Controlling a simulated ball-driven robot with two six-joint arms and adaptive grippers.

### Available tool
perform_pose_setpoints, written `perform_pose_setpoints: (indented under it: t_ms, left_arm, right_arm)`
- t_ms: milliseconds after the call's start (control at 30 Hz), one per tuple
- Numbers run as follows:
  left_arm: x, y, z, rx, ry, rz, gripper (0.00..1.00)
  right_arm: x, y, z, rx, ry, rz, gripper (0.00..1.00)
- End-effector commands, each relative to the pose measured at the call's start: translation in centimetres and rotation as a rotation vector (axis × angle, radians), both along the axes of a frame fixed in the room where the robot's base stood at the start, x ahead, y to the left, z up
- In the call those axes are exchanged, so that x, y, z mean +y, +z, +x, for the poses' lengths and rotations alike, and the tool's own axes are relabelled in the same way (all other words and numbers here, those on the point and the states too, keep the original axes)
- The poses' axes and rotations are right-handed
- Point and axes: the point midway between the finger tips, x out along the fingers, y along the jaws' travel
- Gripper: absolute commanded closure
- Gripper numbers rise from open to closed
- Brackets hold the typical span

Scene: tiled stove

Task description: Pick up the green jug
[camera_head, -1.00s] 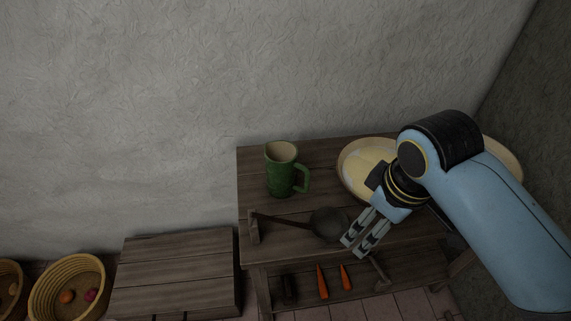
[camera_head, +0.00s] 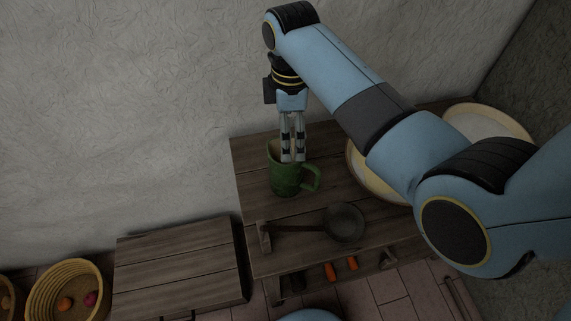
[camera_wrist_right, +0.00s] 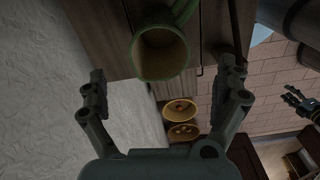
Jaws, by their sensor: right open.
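The green jug (camera_head: 288,182) stands upright on the wooden table, its handle to the right in the head view. In the right wrist view the jug (camera_wrist_right: 161,52) shows its open mouth and tan inside, with the handle at the top edge. My right gripper (camera_head: 293,158) points down over the jug's mouth in the head view and hides part of the rim. Its two fingers (camera_wrist_right: 163,80) are apart and nothing is held between them. Part of my left gripper (camera_wrist_right: 300,100) shows at the right edge of the wrist view, too small to tell its jaws.
A ladle (camera_head: 343,222) lies in front of the jug. A large pale bowl (camera_head: 365,180) stands to the right, partly behind my arm. Carrots (camera_head: 331,271) lie on the lower shelf. A wooden box (camera_head: 180,268) and baskets (camera_head: 68,262) are at lower left. The wall is close behind.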

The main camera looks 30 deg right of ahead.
Motion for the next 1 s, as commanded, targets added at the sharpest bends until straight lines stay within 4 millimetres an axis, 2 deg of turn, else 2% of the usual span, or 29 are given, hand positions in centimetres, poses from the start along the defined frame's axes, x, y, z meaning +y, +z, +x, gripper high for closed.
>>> perform_pose_setpoints:
  t_ms: [33,100,200,333,500,600,900,1000]
  left_arm:
    - [0.0,-0.2,-1.6,0.023,0.001,0.0,0.6]
    - [0.0,-0.4,-3.0,0.045,0.001,0.0,0.6]
    - [0.0,-0.5,-4.1,0.06,0.002,0.001,0.6]
    - [0.0,-0.5,-3.7,0.052,0.002,0.0,0.6]
    - [0.0,-0.3,-1.1,0.015,0.0,0.0,0.6]
    - [0.0,-0.5,-0.3,0.001,0.0,0.0,0.6]
    - [0.0,-0.6,-1.5,0.021,0.0,0.0,0.6]
    - [0.0,-0.7,-2.1,0.03,0.001,0.0,0.6]
  right_arm:
    - [0.0,-1.0,-0.1,0.004,0.0,-0.001,0.0]
    - [0.0,-2.1,-0.1,0.002,-0.001,0.0,0.0]
    - [-0.1,-3.2,0.0,0.0,-0.001,0.0,0.0]
    - [-0.1,-4.2,-0.1,0.0,-0.002,-0.001,0.0]
    - [-0.5,-6.9,-0.1,0.003,-0.002,-0.002,0.0]
    - [-0.5,-8.2,-0.1,0.0,-0.002,-0.001,0.0]
    - [-0.4,-8.8,-0.1,-0.001,-0.003,0.0,0.0]
    - [-0.4,-8.8,-0.1,-0.001,-0.003,0.0,0.13]
